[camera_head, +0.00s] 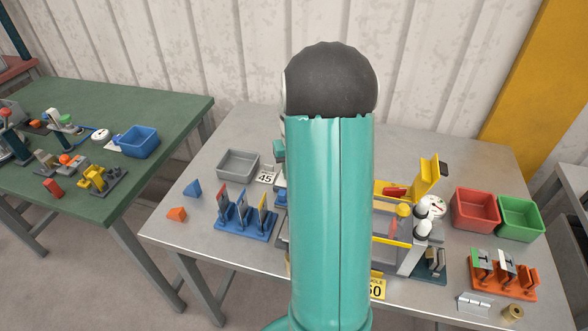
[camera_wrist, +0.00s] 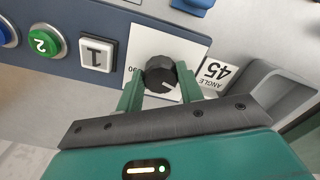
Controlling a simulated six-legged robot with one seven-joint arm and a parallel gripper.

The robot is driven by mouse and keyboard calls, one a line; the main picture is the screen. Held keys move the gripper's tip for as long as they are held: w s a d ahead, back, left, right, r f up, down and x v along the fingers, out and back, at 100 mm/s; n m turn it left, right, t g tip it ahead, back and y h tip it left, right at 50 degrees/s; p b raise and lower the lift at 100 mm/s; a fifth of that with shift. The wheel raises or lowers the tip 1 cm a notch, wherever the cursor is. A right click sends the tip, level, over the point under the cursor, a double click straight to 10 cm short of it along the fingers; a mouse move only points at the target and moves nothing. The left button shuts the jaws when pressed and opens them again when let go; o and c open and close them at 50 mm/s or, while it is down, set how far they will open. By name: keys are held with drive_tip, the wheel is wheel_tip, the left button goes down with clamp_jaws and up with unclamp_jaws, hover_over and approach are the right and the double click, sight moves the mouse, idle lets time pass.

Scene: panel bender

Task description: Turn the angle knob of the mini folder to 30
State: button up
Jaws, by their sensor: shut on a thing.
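The black angle knob (camera_wrist: 161,73) sits on a white plate (camera_wrist: 150,42) on the machine's dark blue panel in the wrist view. My gripper (camera_wrist: 159,84) has its two green fingers on either side of the knob and is shut on it. A pale pointer line shows on the knob's face toward the lower right, but I cannot read its setting. The mini folder (camera_head: 398,258) stands on the grey table in the head view, partly hidden by my arm. My gripper and the knob are hidden there.
A grey tray (camera_head: 238,165), blue rack (camera_head: 246,228) and red bin (camera_head: 475,211) stand around the folder.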

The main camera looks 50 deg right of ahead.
idle(0.4)
drive_tip(key=o, duration=1)
drive_tip(key=shift+r, duration=0.1)
wheel_tip(320, 180, up, 14)
